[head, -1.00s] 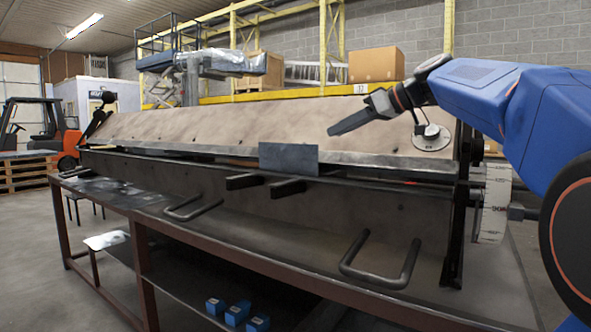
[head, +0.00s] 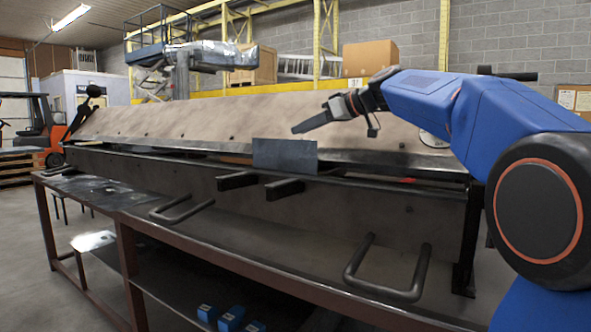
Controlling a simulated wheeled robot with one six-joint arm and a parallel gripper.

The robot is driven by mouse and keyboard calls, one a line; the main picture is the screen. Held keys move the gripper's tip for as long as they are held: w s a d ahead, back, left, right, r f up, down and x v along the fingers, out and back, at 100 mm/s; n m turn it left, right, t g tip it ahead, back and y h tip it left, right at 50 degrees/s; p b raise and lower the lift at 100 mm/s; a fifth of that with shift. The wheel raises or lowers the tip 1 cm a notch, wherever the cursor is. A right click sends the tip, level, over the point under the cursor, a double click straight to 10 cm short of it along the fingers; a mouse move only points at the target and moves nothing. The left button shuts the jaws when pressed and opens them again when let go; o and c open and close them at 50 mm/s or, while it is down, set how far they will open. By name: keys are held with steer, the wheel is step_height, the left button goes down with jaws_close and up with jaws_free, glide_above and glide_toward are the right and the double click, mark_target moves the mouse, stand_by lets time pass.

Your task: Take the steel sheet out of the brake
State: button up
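The steel sheet (head: 284,156) is a small dark grey rectangle. It stands at the front edge of the long brake (head: 215,126), near the middle of its length, with its face towards me. Its lower edge is near the dark bar of the brake. My gripper (head: 297,129) is above the sheet's top right in the picture, its dark fingers pointing left and slightly down. It looks apart from the sheet and holds nothing that I can see. The fingers overlap from this side, so their opening does not show.
Two black arms (head: 284,189) stick out below the sheet. Two bent handles (head: 390,281) stand out from the brake's front. Blue blocks (head: 231,318) lie on the lower shelf. A forklift (head: 28,130) stands far left. The air above the sheet is clear.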

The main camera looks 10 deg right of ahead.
steer(key=shift+d+f+x, duration=0.15)
steer(key=shift+x, duration=1.7)
steer(key=shift+d+f+x, duration=0.15)
steer(key=shift+x, duration=1.75)
steer(key=shift+w+d, duration=0.1)
jaws_close()
